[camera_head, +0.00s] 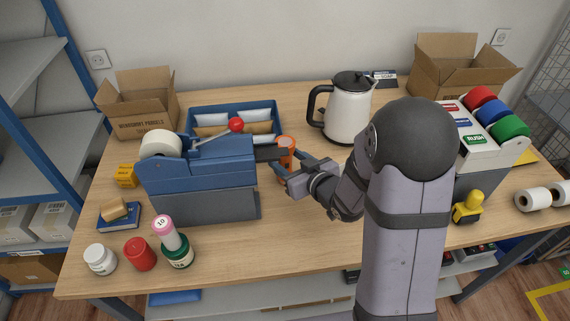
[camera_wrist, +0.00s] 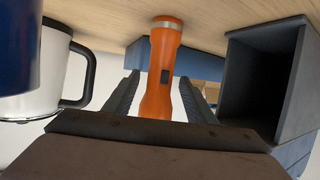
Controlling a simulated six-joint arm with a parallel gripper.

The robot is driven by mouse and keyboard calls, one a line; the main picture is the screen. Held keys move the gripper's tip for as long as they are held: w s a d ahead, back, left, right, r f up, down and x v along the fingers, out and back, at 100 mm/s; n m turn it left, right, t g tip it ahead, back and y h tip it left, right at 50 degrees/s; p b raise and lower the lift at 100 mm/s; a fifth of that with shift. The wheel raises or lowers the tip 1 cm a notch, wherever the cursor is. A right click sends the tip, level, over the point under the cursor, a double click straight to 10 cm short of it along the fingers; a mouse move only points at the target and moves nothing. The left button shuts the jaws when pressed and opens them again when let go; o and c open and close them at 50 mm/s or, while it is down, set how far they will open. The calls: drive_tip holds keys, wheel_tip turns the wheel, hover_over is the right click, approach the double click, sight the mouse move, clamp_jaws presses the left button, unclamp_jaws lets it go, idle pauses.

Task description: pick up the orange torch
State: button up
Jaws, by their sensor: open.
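The orange torch (camera_head: 287,146) stands upright on the wooden counter, just right of the blue tape dispenser (camera_head: 205,165). My gripper (camera_head: 293,163) reaches in from the right at the torch. In the wrist view the torch lies between the two open fingers of my gripper (camera_wrist: 160,82), with small gaps on both sides. The lower part of the torch is hidden in the head view.
The dispenser's dark front end (camera_wrist: 265,85) is close beside one finger. A white kettle (camera_head: 348,108) stands behind my arm. A blue tray of envelopes (camera_head: 262,106) sits behind the dispenser. A multi-roll dispenser (camera_head: 490,148) is on the right. The front middle of the counter is clear.

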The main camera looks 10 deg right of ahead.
drive_tip(key=shift+p+x, duration=0.95)
drive_tip(key=shift+x, duration=1.65)
drive_tip(key=shift+r, duration=0.1)
clamp_jaws()
